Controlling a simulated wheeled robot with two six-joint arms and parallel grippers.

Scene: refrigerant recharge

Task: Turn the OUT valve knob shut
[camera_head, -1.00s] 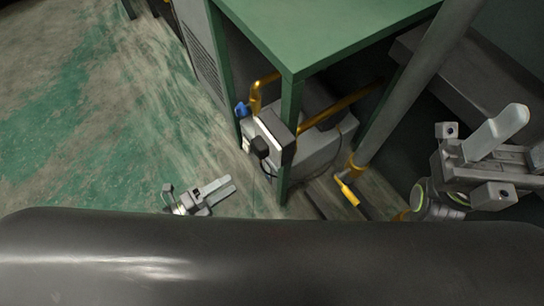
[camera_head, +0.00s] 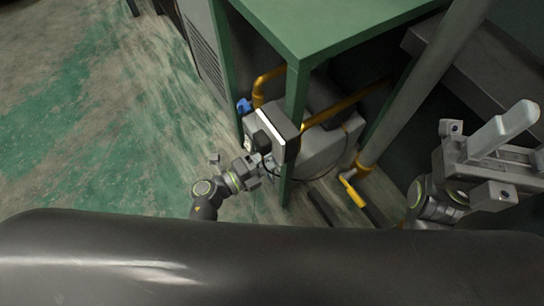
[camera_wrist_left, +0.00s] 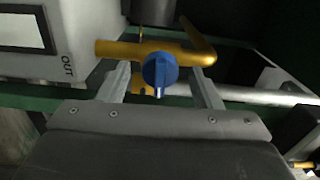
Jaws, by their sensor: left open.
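A blue valve knob (camera_wrist_left: 160,70) sits on a brass pipe in the left wrist view. My left gripper (camera_wrist_left: 161,88) is open, with one finger on each side of the knob in the picture; I see no clear contact. In the head view the left gripper (camera_head: 266,166) is low beside the grey box (camera_head: 273,122), its fingertips hard to make out. A blue knob (camera_head: 244,106) shows at the box's far left; I cannot tell if it is the same one. My right gripper (camera_head: 505,148) is far right, away from the box.
A green table (camera_head: 320,30) stands over the box, its green leg (camera_head: 290,135) close to my left gripper. Brass pipes (camera_head: 345,105) and a yellow-handled valve (camera_head: 352,192) lie to the right. The floor (camera_head: 90,130) at left is open.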

